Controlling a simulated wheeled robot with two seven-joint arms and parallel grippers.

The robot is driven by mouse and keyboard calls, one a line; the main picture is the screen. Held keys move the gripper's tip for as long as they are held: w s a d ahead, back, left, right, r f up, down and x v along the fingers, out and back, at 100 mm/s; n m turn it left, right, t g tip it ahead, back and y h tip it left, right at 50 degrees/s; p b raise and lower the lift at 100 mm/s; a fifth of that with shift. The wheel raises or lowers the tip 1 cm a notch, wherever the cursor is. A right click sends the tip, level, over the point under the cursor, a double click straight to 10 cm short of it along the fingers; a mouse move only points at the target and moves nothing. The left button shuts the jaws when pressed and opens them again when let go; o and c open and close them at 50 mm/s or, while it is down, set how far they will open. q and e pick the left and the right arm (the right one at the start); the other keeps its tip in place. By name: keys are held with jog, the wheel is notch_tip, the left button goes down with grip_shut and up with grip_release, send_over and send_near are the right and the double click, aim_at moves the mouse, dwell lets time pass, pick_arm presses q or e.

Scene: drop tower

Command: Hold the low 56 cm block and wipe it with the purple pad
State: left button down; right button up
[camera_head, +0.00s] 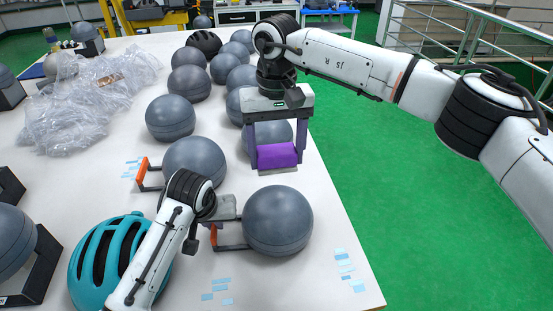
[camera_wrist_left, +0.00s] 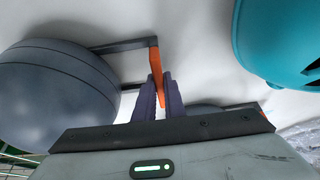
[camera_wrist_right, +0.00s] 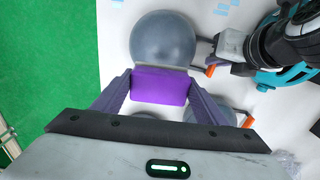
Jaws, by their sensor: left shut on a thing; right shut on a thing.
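The held block looks like a dark grey ball (camera_head: 278,220) with an orange-ended handle (camera_head: 213,237), near the table's front right. It also shows in the left wrist view (camera_wrist_left: 50,92). My left gripper (camera_wrist_left: 160,92) is shut on the orange handle (camera_wrist_left: 156,62); in the head view its fingers are partly hidden. The purple pad (camera_head: 277,155) is gripped between the fingers of my right gripper (camera_head: 277,146), behind the held ball and apart from it in the head view. The right wrist view shows the pad (camera_wrist_right: 160,86) across both fingertips. No size marking is legible.
Several similar grey balls (camera_head: 171,118) stand behind and to the left; one with an orange handle (camera_head: 195,160) is close to my left wrist. A teal helmet (camera_head: 119,258) sits at front left. Plastic wrap (camera_head: 80,100) lies further back. Blue strips (camera_head: 345,268) lie on clear table at front right.

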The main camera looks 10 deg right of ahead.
dwell(0.4)
pick_arm(q)
jog(key=c, duration=1.8)
grip_release()
jog(key=shift+o, duration=0.2)
